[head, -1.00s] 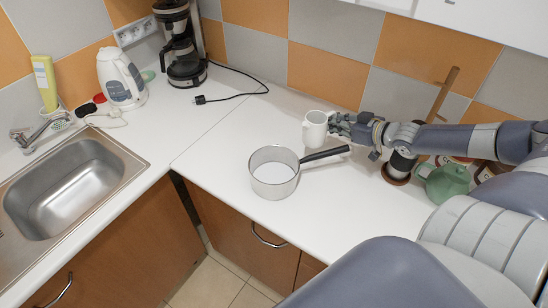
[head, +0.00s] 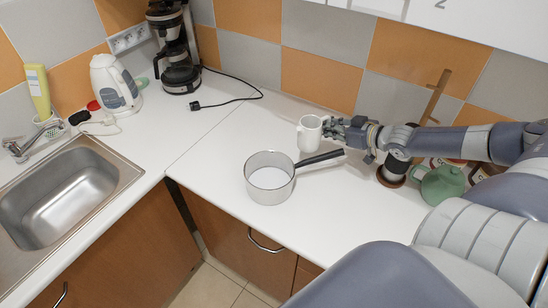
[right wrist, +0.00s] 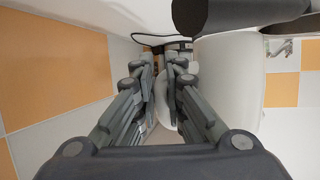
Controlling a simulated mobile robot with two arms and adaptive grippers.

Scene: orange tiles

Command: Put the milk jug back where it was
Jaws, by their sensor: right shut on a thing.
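The white milk jug (head: 309,134) is upright above or on the counter, behind the saucepan; I cannot tell whether its base touches. My right gripper (head: 332,130) is at the jug's right side, shut on its handle. In the right wrist view the jug's pale side (right wrist: 235,85) is just right of the fingers (right wrist: 168,75), with the handle between them. A steel saucepan (head: 269,176) holding white liquid stands on the counter in front of the jug. My left gripper is out of view.
The saucepan's black handle (head: 322,159) points right, passing close below the jug. A green pot (head: 442,185) and a dark cylinder (head: 393,168) stand to the right. Free counter (head: 235,130) lies left of the jug, with a black cable (head: 232,101) behind.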

